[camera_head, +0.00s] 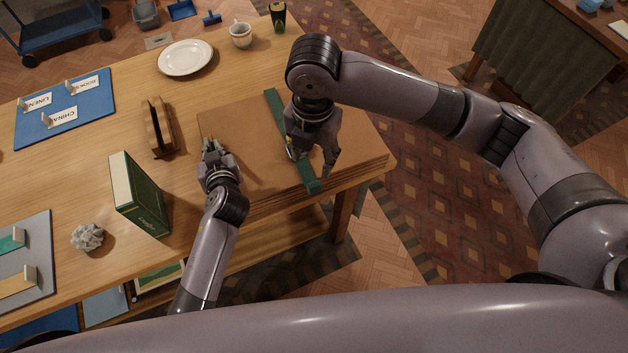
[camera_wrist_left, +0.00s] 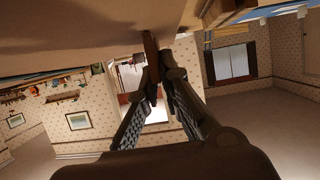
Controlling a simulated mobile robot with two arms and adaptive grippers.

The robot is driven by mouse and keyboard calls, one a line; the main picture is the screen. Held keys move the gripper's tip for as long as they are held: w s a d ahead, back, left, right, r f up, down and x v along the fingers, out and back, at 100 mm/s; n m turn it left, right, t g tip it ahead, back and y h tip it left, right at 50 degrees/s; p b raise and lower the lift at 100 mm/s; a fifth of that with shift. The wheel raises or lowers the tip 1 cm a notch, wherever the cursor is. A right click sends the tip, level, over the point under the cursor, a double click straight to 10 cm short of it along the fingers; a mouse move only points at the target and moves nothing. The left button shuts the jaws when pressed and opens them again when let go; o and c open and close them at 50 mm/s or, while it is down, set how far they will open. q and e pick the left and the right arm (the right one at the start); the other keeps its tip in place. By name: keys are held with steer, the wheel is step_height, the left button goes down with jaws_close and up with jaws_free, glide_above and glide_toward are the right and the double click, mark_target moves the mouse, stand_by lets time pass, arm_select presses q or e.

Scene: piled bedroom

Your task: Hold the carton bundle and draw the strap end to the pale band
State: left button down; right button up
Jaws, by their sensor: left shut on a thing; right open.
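The carton bundle (camera_head: 240,135) is a flat stack of brown cardboard lying on the wooden table's near right corner. A green strap (camera_head: 276,108) runs across its top and over the near edge. My left gripper (camera_head: 211,148) is shut on the bundle's left edge; the left wrist view shows its fingers (camera_wrist_left: 154,85) meeting at a thin brown edge (camera_wrist_left: 150,45). My right gripper (camera_head: 312,160) is open, pointing down over the strap, and hides part of it. I cannot make out the pale band or tell whether the right fingers touch the strap.
A white plate (camera_head: 186,57), a cup (camera_head: 241,35) and a dark tumbler (camera_head: 279,16) are at the back. A blue labelled board (camera_head: 90,110) lies far left.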

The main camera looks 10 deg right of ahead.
mark_target(315, 184)
steer(key=f+n, duration=0.4)
steer(key=f, duration=0.1)
steer(key=f+n, duration=0.5)
steer(key=f, duration=0.1)
steer(key=shift+s+d+f, duration=0.1)
steer(key=shift+d+f, duration=0.05)
steer(key=shift+d, duration=0.05)
stand_by(0.4)
jaws_close()
stand_by(0.6)
